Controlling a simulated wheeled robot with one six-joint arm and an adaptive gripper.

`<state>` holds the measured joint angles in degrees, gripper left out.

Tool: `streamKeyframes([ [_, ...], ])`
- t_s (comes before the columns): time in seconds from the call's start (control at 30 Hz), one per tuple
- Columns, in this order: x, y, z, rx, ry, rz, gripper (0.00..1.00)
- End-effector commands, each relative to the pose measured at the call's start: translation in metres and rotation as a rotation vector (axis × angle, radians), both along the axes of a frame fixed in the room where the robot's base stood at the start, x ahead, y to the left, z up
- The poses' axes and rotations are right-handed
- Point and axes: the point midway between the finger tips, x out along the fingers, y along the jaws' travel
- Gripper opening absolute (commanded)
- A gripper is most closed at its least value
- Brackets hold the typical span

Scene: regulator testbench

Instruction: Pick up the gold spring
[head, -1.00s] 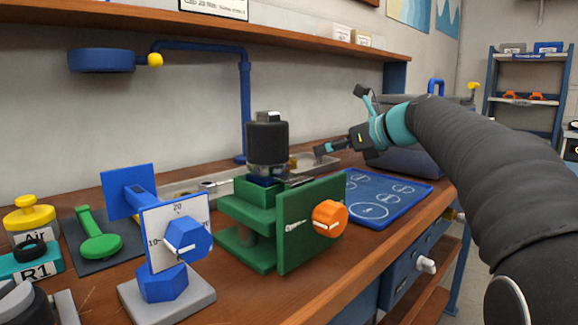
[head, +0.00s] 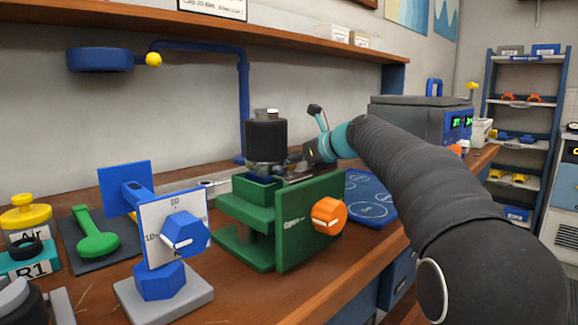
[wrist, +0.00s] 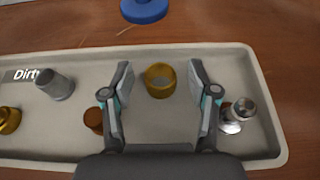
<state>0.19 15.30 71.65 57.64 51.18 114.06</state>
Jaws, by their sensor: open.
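In the wrist view, a short, hollow gold ring-shaped piece (wrist: 160,81), which looks like the gold spring, stands in a pale grey tray (wrist: 215,53) labelled "Dirty". My gripper (wrist: 159,66) is open above the tray, with one finger on each side of the gold piece and a gap on both sides. Nothing is held. In the head view, my wrist reaches behind the black and green bench fixture (head: 266,140), which hides the fingertips and most of the tray.
A silver fitting (wrist: 238,113) is close outside the right finger, and a brass piece (wrist: 93,120) is close outside the left. A grey cylinder (wrist: 56,84) and another gold piece (wrist: 8,119) lie farther left. A blue round object (wrist: 144,9) is beyond the tray.

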Motion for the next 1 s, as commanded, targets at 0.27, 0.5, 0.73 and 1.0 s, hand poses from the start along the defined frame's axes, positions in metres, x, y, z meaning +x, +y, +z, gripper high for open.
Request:
streamKeyframes([
  [0.27, 0.007, 0.007, -0.004, 0.0, -0.001, -0.001, 0.6],
  [0.5, 0.007, 0.007, -0.004, 0.0, 0.0, -0.001, 0.1],
  [0.73, 0.007, 0.007, -0.004, 0.0, 0.0, -0.001, 0.0],
  [1.0, 0.007, 0.007, 0.014, 0.001, -0.002, 0.0, 0.0],
])
